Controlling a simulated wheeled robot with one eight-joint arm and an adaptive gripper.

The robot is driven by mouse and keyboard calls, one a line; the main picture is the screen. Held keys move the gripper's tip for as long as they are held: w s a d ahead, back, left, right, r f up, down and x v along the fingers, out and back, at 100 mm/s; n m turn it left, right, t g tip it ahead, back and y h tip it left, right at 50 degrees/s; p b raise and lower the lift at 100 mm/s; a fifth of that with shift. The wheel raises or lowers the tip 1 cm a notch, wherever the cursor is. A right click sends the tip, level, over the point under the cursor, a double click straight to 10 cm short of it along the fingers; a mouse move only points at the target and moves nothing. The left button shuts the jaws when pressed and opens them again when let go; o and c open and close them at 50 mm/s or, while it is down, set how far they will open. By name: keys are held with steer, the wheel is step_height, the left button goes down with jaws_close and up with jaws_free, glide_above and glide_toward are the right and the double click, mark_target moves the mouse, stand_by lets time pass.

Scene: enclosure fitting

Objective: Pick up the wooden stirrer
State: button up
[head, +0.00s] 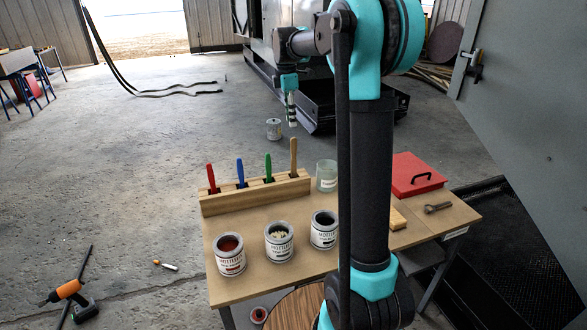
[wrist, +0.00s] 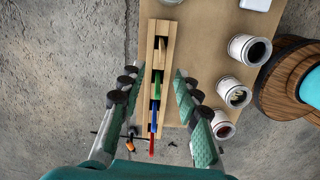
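The wooden stirrer (head: 294,157) stands upright in the right end slot of a wooden rack (head: 255,195) at the back of the table. In the wrist view the stirrer (wrist: 161,47) is seen from above, near the upper end of the rack (wrist: 168,58). My gripper (head: 292,117) is in the air above and behind the rack in the head view. In the wrist view its two fingers are spread wide with nothing between them held, and the gripper (wrist: 154,80) lies over the rack's green and blue handles, below the stirrer in the picture.
Red (head: 211,178), blue (head: 240,173) and green (head: 268,168) handles share the rack. Tins of red (head: 231,262), pale (head: 279,250) and dark (head: 323,237) contents stand in front. A glass jar (head: 326,175) stands close right of the stirrer. A red box (head: 415,176) lies farther right.

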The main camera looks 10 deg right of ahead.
steer(key=shift+a+r+n, duration=0.1)
steer(key=shift+r+n, duration=0.4)
steer(key=shift+r, duration=0.35)
glide_above(295, 154)
steer(key=f, duration=1.1)
steer(key=shift+w+a+f, duration=0.1)
steer(key=shift+w, duration=0.3)
steer(key=shift+s+f, duration=0.15)
steer(key=shift+f, duration=2.7)
steer(key=shift+c, duration=0.4)
jaws_close()
